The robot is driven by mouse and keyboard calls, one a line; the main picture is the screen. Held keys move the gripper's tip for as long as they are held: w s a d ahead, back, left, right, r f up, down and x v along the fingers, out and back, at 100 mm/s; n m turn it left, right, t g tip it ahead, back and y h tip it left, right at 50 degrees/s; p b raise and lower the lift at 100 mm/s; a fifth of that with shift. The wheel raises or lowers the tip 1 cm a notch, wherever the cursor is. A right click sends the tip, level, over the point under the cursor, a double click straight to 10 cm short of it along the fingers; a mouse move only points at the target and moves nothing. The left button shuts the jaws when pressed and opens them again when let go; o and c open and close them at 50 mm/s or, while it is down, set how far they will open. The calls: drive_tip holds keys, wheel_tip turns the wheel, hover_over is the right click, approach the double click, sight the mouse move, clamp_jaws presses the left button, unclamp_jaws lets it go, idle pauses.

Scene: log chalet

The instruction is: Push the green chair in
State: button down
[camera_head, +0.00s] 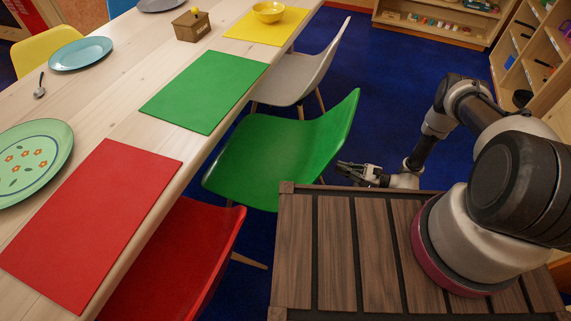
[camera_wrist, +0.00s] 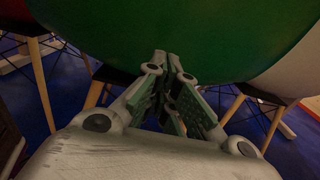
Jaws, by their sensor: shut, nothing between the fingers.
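The green chair (camera_head: 275,152) stands at the long wooden table, between a red chair and a grey-white chair. Its backrest faces my arm, and its seat reaches toward the table edge near the green placemat (camera_head: 205,91). My gripper (camera_head: 345,170) is shut and empty, just to the right of the green chair's backrest, low beside it. In the wrist view the green chair's shell (camera_wrist: 180,35) fills the top, and my gripper's fingertips (camera_wrist: 165,60) are close to it. I cannot tell whether they touch it.
The red chair (camera_head: 180,262) is at the lower left and the grey-white chair (camera_head: 300,75) is beyond the green one. The table (camera_head: 120,110) holds placemats, plates and a yellow bowl (camera_head: 268,11). Wooden shelves (camera_head: 535,60) stand at the right. Blue carpet (camera_head: 385,85) is clear between.

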idle(0.5)
drive_tip(key=shift+x, duration=8.85)
drive_tip(key=v, duration=1)
drive_tip(key=shift+d, duration=0.15)
